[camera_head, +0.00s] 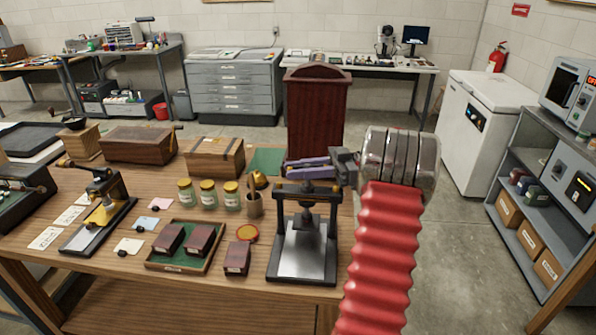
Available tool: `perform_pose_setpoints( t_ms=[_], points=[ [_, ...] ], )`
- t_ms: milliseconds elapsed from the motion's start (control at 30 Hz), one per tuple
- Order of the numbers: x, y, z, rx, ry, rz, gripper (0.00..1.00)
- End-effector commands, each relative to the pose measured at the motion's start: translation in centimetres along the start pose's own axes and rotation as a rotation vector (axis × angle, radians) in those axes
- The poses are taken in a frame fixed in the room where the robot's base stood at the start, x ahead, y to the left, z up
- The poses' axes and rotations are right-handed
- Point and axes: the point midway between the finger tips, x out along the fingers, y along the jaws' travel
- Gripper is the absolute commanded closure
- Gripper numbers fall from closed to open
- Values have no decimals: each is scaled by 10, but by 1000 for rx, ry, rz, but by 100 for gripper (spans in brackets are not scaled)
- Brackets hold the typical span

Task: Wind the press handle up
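A small black screw press (325,237) with a grey metal bed stands at the front right of the wooden table. Its upright screw shows between two posts under a crossbar. I cannot make out its handle, and my gripper covers the area above the crossbar. My gripper (290,169), with two purple fingers, points left just above the press top in this view. The fingers lie close together with a thin dark gap. I cannot tell whether they hold or touch anything. My red ribbed arm rises at the right of the press.
Left of the press are a brush pot (254,206), jars (208,193), a dark red block (237,258) and a green-lined tray (183,268). Another black device (101,216) stands farther left. A tall dark red cabinet (315,110) rises behind. Floor is clear at right.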

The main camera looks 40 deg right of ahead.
Motion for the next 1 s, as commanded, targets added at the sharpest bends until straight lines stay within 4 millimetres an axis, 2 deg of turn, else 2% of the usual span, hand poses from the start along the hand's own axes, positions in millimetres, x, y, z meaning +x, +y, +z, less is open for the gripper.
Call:
perform_pose_setpoints(
  t_ms=[200, 567, 767, 1000],
  points=[
    [-1, 0, 0, -1, -1, 3, 65],
    [-2, 1, -7, -3, -2, 6, 65],
    [-2, 0, -30, -5, -3, 5, 65],
    [-2, 0, -72, -5, -3, 5, 65]
  ],
)
